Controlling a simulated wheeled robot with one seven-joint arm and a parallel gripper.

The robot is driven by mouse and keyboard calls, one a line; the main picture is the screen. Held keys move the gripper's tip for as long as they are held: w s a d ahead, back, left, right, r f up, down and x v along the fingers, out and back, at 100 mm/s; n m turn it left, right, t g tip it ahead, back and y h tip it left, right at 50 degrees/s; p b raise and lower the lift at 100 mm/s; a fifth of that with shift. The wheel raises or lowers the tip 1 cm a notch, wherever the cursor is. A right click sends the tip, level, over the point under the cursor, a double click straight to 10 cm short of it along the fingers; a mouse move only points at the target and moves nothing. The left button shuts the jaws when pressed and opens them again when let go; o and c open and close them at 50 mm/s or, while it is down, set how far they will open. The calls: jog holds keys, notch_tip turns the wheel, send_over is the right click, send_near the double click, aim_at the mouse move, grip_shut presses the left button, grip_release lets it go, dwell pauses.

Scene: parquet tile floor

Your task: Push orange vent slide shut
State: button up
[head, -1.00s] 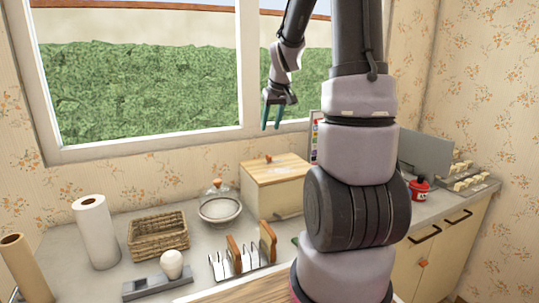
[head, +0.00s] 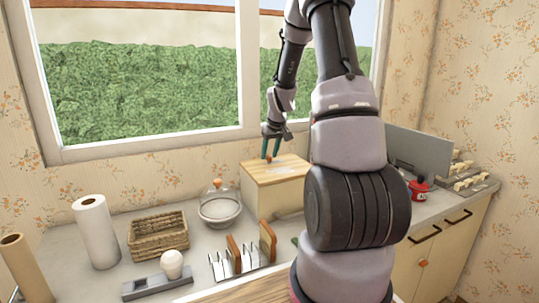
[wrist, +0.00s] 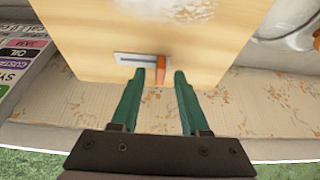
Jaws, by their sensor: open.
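The orange vent slide (wrist: 161,64) stands at the right end of a narrow pale slot plate (wrist: 130,59) in the wrist view. The plate is set in the wooden lid (wrist: 100,25) of a cream box (head: 259,200), near the lid's edge on the window side. My gripper (wrist: 160,72) has two green fingers, spread apart and empty. Its tips are just short of the slide, one to each side of it in the picture. In the head view my gripper (head: 270,158) points down over the lid's far edge; the slide is barely visible there.
A glass-domed bowl (head: 219,207) and a wicker basket (head: 158,236) stand left of the box. A toast rack (head: 240,260) is in front. Labelled books (wrist: 22,60) stand beside the box, and the window wall is close behind.

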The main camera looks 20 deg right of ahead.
jog(key=shift+w+f, duration=0.1)
jog(key=shift+f, duration=0.15)
grip_shut()
dwell(1.4)
